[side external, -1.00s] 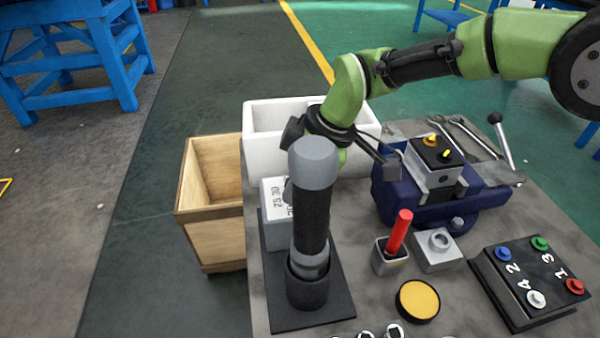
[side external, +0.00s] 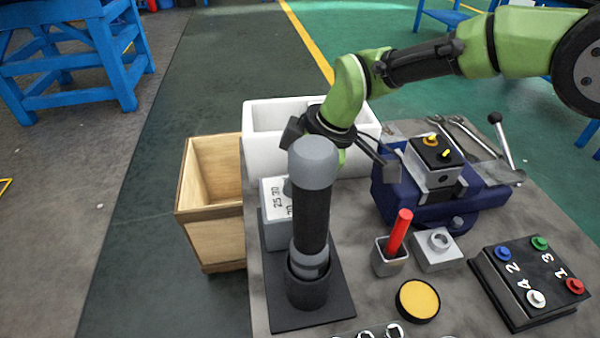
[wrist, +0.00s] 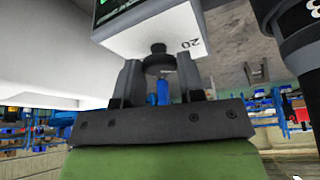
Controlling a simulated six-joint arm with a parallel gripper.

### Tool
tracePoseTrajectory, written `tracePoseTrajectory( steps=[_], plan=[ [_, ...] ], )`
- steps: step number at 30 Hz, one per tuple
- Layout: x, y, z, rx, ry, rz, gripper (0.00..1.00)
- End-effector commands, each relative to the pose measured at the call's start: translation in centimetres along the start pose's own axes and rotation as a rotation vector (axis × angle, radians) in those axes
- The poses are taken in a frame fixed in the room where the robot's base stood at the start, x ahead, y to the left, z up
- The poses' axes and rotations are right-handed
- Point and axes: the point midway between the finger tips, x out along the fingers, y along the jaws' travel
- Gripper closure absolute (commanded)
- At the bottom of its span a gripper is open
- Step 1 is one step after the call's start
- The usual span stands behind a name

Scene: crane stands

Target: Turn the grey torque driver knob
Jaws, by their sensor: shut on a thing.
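A tall black torque driver (side external: 311,215) with a grey domed top stands upright in a black holder in the side view. Behind it is a light grey block (side external: 275,198) with printed numbers. The block shows in the wrist view (wrist: 150,32) with "20" on its face and a short dark stub. In the side view the fingertips are hidden behind the driver's top.
A white bin (side external: 262,150) and a wooden crate (side external: 212,233) stand beyond. A blue vise (side external: 425,210), a red-handled tool (side external: 398,232) in a grey cup, a yellow button (side external: 417,300) and a button panel (side external: 530,283) are to the right.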

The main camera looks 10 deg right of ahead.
Motion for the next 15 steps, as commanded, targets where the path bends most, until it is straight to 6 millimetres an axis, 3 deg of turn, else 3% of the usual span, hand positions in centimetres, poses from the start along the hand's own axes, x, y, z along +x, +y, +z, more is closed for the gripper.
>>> tracePoseTrajectory(
  steps=[15],
  plan=[
    [-0.04,-0.31,-0.11,0.289,-0.001,0.119,0.88]
  ],
)
